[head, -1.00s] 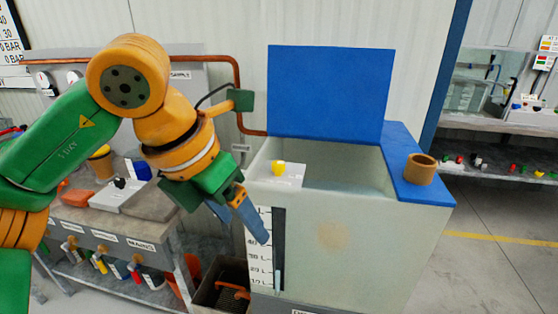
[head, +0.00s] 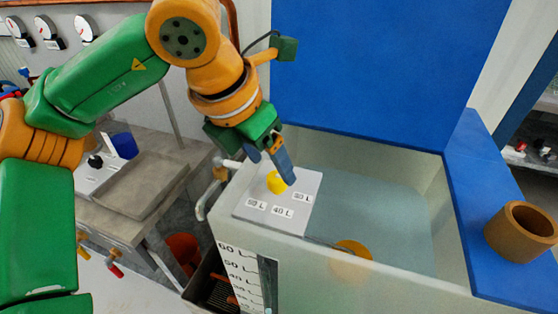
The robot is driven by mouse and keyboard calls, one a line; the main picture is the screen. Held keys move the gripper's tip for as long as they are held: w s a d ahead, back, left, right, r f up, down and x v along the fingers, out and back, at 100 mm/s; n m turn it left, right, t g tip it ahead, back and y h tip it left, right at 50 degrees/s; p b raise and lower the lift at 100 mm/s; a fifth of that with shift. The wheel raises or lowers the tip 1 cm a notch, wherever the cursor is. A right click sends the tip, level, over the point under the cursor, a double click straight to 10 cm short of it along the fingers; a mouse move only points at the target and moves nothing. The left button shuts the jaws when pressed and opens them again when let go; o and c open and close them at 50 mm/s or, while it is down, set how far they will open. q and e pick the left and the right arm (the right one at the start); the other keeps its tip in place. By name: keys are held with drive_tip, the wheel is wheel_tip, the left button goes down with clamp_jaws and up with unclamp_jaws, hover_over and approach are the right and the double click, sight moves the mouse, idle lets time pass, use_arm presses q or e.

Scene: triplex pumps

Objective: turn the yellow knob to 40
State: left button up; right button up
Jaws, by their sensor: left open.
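The yellow knob (head: 275,183) stands on a light grey plate (head: 296,222) at the left corner of the tank. Labels for 50 L, 40 L and 30 L are on the plate around the knob's front and right side. Which label the knob points to is too small to tell. My left gripper (head: 272,168) is open, with its blue fingers at the knob, one in front of its upper right side. I cannot tell whether they touch it. My right gripper is not in view.
The tank (head: 355,290) holds water with an orange round float (head: 351,262). Its blue lid (head: 385,70) stands open behind. A brown cup (head: 521,232) stands on the blue ledge at the right. A grey bench (head: 150,190) with a tray is at the left.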

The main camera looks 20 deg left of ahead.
sight(276, 177)
use_arm(q)
drive_tip(key=x, duration=0.3)
drive_tip(key=shift+f, duration=0.25)
drive_tip(key=shift+w+f, duration=0.15)
drive_tip(key=shift+w, duration=0.1)
drive_tip(key=shift+s, duration=0.2)
drive_tip(key=c, duration=0.5)
clamp_jaws()
